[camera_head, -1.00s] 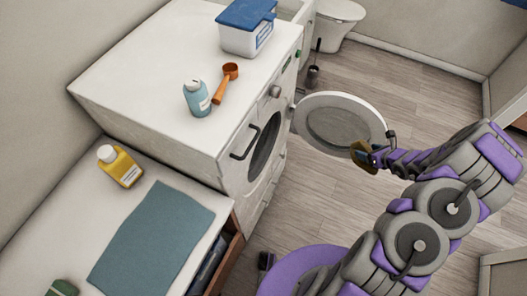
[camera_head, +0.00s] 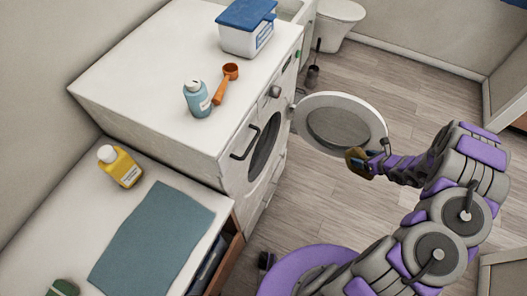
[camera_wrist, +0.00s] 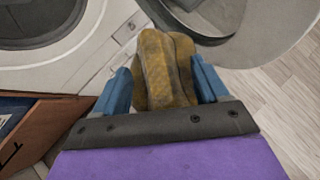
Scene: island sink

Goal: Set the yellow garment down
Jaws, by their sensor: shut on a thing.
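The yellow garment (camera_wrist: 168,68) is a mustard-coloured folded bundle between the blue fingers of my gripper (camera_wrist: 165,88) in the wrist view. My gripper (camera_head: 362,160) is shut on it. In the head view the garment (camera_head: 355,159) is a small brownish-yellow patch at the end of my arm, partly hidden by the gripper. It is held in the air in front of the washing machine (camera_head: 228,150), by the lower edge of the open round door (camera_head: 340,128).
A blue-lidded box (camera_head: 246,38), an orange scoop (camera_head: 226,84) and a blue bottle (camera_head: 197,98) stand on the machine. A yellow bottle (camera_head: 121,167) and a flat teal cloth (camera_head: 152,240) are on the counter. An open drawer (camera_wrist: 48,130) lies left of my gripper.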

